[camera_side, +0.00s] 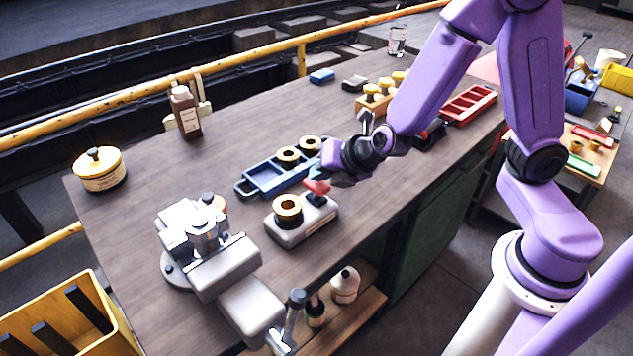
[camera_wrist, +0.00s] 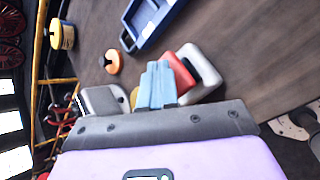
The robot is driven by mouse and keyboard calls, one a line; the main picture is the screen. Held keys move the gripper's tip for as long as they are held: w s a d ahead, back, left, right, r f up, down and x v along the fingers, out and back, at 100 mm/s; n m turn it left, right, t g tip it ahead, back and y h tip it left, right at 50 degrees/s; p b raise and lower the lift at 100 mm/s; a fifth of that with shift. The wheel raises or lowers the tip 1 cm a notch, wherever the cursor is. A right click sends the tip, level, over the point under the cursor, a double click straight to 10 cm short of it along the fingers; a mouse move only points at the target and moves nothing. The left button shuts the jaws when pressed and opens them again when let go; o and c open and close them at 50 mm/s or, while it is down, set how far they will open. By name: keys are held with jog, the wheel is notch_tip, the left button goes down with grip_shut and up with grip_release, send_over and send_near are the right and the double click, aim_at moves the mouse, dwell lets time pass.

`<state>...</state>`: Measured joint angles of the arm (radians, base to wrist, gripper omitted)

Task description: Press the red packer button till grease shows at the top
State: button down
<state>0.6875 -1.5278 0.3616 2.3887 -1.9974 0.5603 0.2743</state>
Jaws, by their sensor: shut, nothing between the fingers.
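The grease packer (camera_side: 300,232) is a grey block on the bench with a brass ring-shaped cup (camera_side: 287,208) on its left part and a red button (camera_side: 317,187) on its right part. My gripper (camera_side: 330,160) is close above and beside the red button; I cannot tell whether it touches. In the wrist view its light blue fingers (camera_wrist: 156,72) are together and empty, beside the red button (camera_wrist: 181,72) and overlapping the grey packer (camera_wrist: 203,68). The brass cup is mostly hidden there. No grease is discernible at the cup's top.
A blue tray (camera_side: 243,188) holding brass rings lies just behind the packer. A grey vise (camera_side: 225,262) stands at the front left. A brown bottle (camera_side: 186,112) and a yellow tin (camera_side: 99,170) stand further left. A red tray (camera_side: 468,105) lies at the far right.

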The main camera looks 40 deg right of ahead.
aim_at(321, 184)
jog(key=shift+r, duration=0.5)
jog(key=shift+r, duration=2.55)
dwell(1.0)
notch_tip(321, 184, up, 4)
jog(key=shift+f, duration=0.1)
dwell(0.3)
jog(key=shift+f, duration=4.4)
jog(key=shift+f, duration=0.1)
